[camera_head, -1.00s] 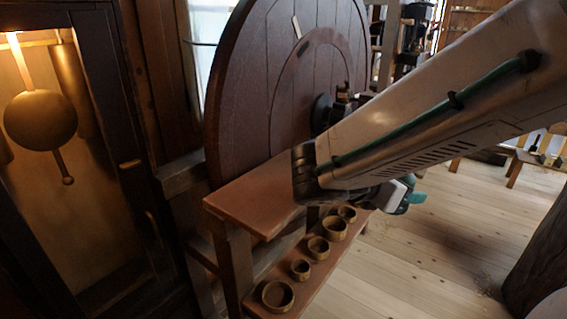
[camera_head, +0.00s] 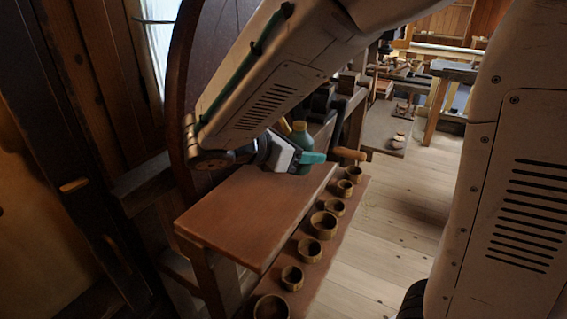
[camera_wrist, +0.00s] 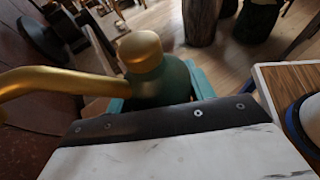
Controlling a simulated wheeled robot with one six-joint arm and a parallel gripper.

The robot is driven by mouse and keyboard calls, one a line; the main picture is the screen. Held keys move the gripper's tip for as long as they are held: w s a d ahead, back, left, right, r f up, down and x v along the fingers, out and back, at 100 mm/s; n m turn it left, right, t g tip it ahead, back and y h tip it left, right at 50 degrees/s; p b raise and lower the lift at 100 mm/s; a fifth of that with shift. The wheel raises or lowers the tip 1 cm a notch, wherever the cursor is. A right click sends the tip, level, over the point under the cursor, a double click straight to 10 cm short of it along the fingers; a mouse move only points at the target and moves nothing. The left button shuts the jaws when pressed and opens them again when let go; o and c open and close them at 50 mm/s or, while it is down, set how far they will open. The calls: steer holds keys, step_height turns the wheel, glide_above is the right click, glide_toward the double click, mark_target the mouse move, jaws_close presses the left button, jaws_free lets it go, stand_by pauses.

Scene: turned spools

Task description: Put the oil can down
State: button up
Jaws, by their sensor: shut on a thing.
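The oil can (camera_head: 301,135) has a dark green body with a brass top and spout. In the wrist view the oil can (camera_wrist: 158,80) fills the upper middle, its brass spout running off to the left. My gripper (camera_head: 308,158) has teal fingers, which show on both sides of the can's body in the wrist view; it is shut on the can. The can is over or beside the far end of the reddish-brown bench top (camera_head: 255,207). My arm and gripper hide its lower part, so I cannot tell whether it touches the bench.
A crank with a wooden handle (camera_head: 349,153) sticks out just right of the can. Several small wooden bowls (camera_head: 323,224) line the lower shelf. A large dark wooden wheel (camera_head: 183,95) stands behind the bench. The near bench top is bare.

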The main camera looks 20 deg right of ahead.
mark_target(285, 178)
steer(key=w+a, duration=0.2)
steer(key=a, duration=0.1)
steer(key=shift+w+f, duration=0.2)
steer(key=shift+w, duration=0.05)
steer(key=shift+f, duration=1.75)
steer(key=o, duration=1.2)
steer(key=v, duration=1.2)
steer(key=shift+r, duration=0.1)
